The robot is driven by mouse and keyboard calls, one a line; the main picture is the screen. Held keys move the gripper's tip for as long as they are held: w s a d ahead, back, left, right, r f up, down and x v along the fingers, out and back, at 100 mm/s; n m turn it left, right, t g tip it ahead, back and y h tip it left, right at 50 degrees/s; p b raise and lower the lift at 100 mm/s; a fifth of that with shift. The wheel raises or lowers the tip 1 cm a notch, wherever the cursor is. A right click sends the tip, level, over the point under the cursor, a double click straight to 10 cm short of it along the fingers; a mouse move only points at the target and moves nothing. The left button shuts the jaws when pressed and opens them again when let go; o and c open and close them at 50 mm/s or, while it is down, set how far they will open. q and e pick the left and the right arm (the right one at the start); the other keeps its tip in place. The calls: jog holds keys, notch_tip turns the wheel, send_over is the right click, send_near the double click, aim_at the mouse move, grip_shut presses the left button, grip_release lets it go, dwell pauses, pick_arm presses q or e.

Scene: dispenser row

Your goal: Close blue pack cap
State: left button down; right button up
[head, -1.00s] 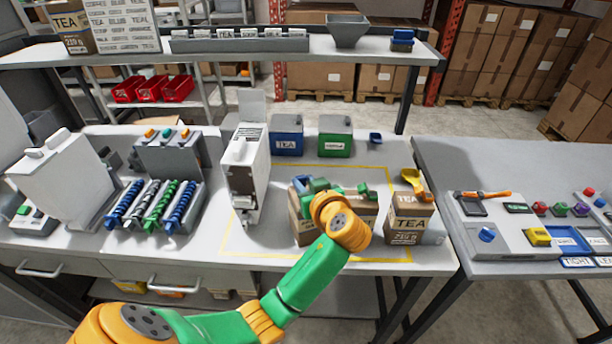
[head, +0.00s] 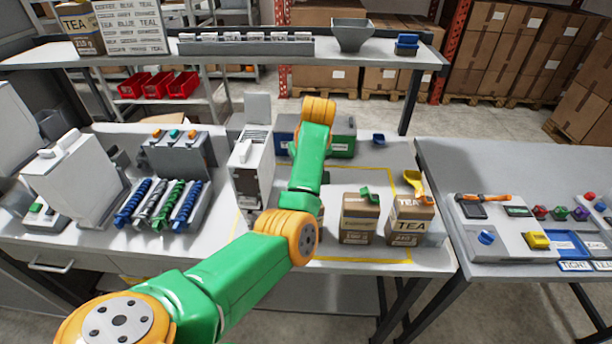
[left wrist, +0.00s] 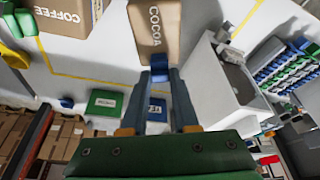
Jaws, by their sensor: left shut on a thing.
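The cocoa pack (left wrist: 153,28) is a brown bag with COCOA lettering, at the top of the left wrist view. Its blue cap (left wrist: 160,64) is at the pack's edge, between my left fingertips. My left gripper (left wrist: 160,76) is shut on the blue cap. In the head view, my green and orange left arm hides the gripper, the blue cap and nearly all of this pack. My right gripper is not in view.
A pack with a green cap (head: 360,218) and a TEA pack with a yellow cap (head: 409,220) stand to the right of my arm. A white dispenser (head: 250,165) stands close on the left. Blue and green bins (head: 340,140) are behind.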

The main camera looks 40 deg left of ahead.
pick_arm(q)
jog(key=shift+a+g+h, duration=0.15)
jog(key=shift+g+h, duration=0.25)
jog(key=shift+h, duration=0.1)
jog(key=shift+w+f, duration=0.1)
jog(key=c, duration=0.6)
grip_release()
jog(key=shift+c, duration=0.2)
jog(key=shift+r+b, duration=0.3)
jog(key=shift+r, duration=0.05)
jog(key=w+v, duration=0.1)
jog(key=v, duration=0.5)
jog(key=shift+s+r+b, duration=0.2)
jog(key=shift+s+b, duration=0.25)
jog(key=shift+s, duration=0.1)
